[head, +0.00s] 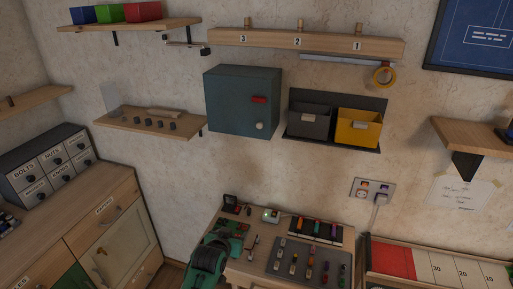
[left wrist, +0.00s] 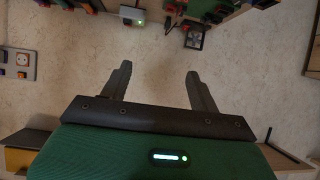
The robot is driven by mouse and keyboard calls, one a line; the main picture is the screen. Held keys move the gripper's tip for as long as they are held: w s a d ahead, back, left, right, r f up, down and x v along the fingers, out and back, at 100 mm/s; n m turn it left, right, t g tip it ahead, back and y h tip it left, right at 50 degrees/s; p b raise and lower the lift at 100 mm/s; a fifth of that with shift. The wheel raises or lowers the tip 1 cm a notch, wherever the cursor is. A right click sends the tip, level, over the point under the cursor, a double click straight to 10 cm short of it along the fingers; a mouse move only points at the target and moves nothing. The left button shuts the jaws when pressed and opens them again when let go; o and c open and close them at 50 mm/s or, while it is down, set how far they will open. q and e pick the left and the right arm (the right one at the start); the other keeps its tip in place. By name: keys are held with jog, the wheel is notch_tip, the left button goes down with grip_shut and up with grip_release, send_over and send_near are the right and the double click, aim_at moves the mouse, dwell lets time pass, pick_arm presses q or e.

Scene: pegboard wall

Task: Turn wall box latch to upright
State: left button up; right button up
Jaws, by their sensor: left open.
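The teal wall box (head: 230,105) is fixed to the wall at the middle of the head view, its front closed. Its red latch (head: 259,99) lies about horizontal on the front, above a pale round knob (head: 260,126). My green left gripper (head: 213,250) is low in the head view, well below the box; its fingers are hard to make out there. In the left wrist view its two dark fingers (left wrist: 158,70) are apart, with nothing between them but bare wall behind. The box and latch do not show in that view. My right gripper is not in view.
A grey bin (head: 309,121) and a yellow bin (head: 358,128) hang right of the box. A shelf with small knobs (head: 150,122) is to its left, a peg rail (head: 300,42) above. A cluttered workbench (head: 300,262) stands below. The wall directly under the box is clear.

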pick_arm(q)
jog(key=w+d+r+t+h+p, duration=0.1)
jog(key=w+r, duration=0.1)
jog(key=r, duration=0.8)
jog(key=w+d+r+t+p, duration=0.1)
jog(key=r+t, duration=0.1)
jog(key=r, duration=0.9)
jog(key=t+h+p, duration=0.1)
jog(key=t+p, duration=0.1)
send_near(258, 99)
jog(key=shift+m, duration=0.4)
jog(key=p+x, duration=0.5)
jog(key=x, duration=0.1)
jog(key=shift+w+d+p, duration=0.1)
jog(key=shift+w+p, duration=0.1)
jog(key=shift+p, duration=0.15)
jog(key=shift+p+x, duration=0.3)
jog(key=shift+x, duration=0.6)
jog(key=shift+f, duration=0.1)
jog(key=shift+c, duration=0.2)
jog(key=c, duration=0.9)
